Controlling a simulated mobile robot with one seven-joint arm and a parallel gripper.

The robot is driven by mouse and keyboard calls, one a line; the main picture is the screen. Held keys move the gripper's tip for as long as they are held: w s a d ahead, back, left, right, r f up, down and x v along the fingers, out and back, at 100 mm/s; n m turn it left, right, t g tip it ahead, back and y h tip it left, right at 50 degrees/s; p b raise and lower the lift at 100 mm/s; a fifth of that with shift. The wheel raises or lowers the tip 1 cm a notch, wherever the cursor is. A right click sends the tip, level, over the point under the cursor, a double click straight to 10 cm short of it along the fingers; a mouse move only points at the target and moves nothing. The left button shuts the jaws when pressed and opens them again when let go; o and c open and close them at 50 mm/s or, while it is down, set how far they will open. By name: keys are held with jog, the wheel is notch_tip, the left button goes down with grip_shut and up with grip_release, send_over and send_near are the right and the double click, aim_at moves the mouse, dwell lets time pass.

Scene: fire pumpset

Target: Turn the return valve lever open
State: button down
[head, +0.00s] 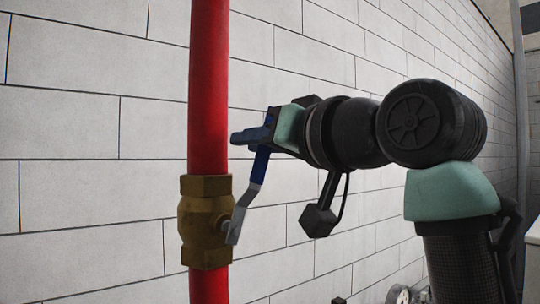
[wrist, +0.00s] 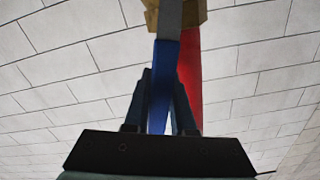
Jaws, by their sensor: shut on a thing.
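The return valve (head: 204,222) is a brass body on a vertical red pipe (head: 209,90). Its lever (head: 258,168) has a silver shank and a blue grip. The lever rises from the valve's right side, tilted a little to the right of the pipe. My gripper (head: 252,136) comes in from the right and is shut on the blue grip near its upper end. In the wrist view the blue grip (wrist: 161,75) lies between the two dark fingers (wrist: 161,100). The brass valve (wrist: 192,12) shows at the top edge there, with the red pipe (wrist: 190,65) behind the lever.
A white block wall (head: 90,130) stands close behind the pipe and lever. A gauge (head: 400,294) shows at the bottom edge, right of centre. The space left of the pipe is clear.

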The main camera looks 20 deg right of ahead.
jog(key=shift+s+a+r+n, duration=0.1)
jog(key=shift+s+a+n, duration=0.1)
jog(key=shift+a+n, duration=0.35)
jog(key=shift+s+a+r+n, duration=0.1)
jog(key=shift+s+a+n, duration=0.05)
jog(key=shift+a+n, duration=0.4)
jog(key=shift+s+a+n+b, duration=0.2)
jog(key=shift+a+n+b, duration=0.25)
jog(key=shift+a+n, duration=0.2)
jog(key=shift+f, duration=0.1)
jog(key=c, duration=0.7)
grip_release()
jog(key=shift+c, duration=0.2)
